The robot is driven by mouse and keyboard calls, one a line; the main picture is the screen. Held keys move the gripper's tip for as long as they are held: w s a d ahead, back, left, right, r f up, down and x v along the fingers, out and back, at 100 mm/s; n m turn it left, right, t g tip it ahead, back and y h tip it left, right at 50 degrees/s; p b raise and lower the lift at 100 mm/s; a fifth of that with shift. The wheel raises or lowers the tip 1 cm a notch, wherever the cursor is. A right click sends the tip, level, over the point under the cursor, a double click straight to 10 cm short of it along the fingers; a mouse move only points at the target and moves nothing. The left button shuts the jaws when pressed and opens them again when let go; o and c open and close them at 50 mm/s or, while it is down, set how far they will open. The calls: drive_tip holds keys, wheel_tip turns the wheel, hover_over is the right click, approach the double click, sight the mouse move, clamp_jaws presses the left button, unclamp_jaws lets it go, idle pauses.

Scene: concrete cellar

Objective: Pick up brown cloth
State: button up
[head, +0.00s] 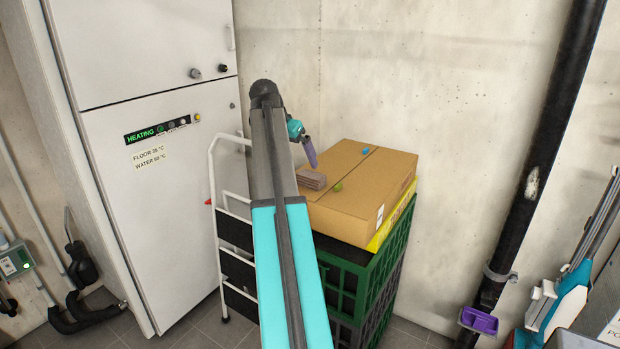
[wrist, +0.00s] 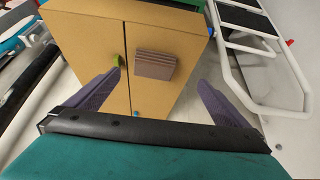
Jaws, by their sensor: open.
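The brown cloth (head: 311,179) is a small folded, layered stack lying flat on top of the closed cardboard box (head: 362,190). In the wrist view the cloth (wrist: 155,65) lies beyond my gripper (wrist: 160,85), between the lines of its two fingers and apart from them. My gripper is open and empty, with its purple fingers spread wide. In the head view my gripper (head: 310,152) hangs above the box, close to the cloth; only part of it shows there. My arm hides the left part of the box.
A green lump (head: 338,186) and a small blue piece (head: 365,150) lie on the box near the cloth. A white step ladder (head: 215,200) and heating cabinet (head: 165,170) stand left; the wall is behind.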

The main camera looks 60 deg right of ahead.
sight(310, 174)
drive_tip(key=shift+s+d+r, duration=0.2)
drive_tip(key=shift+s+r, duration=0.05)
drive_tip(key=shift+r, duration=0.2)
drive_tip(key=shift+s+d+r, duration=0.15)
drive_tip(key=shift+s+r, duration=0.1)
drive_tip(key=shift+r, duration=0.2)
drive_tip(key=shift+f, duration=0.1)
drive_tip(key=shift+p+x, duration=1.15)
drive_tip(key=shift+x, duration=3.1)
drive_tip(key=shift+d, duration=0.1)
drive_tip(key=shift+d+f+p, duration=0.55)
drive_tip(key=shift+d+p, duration=0.05)
drive_tip(key=shift+p, duration=0.1)
drive_tip(key=shift+p+x, duration=0.65)
drive_tip(key=shift+x, duration=1.1)
drive_tip(key=shift+s, duration=0.1)
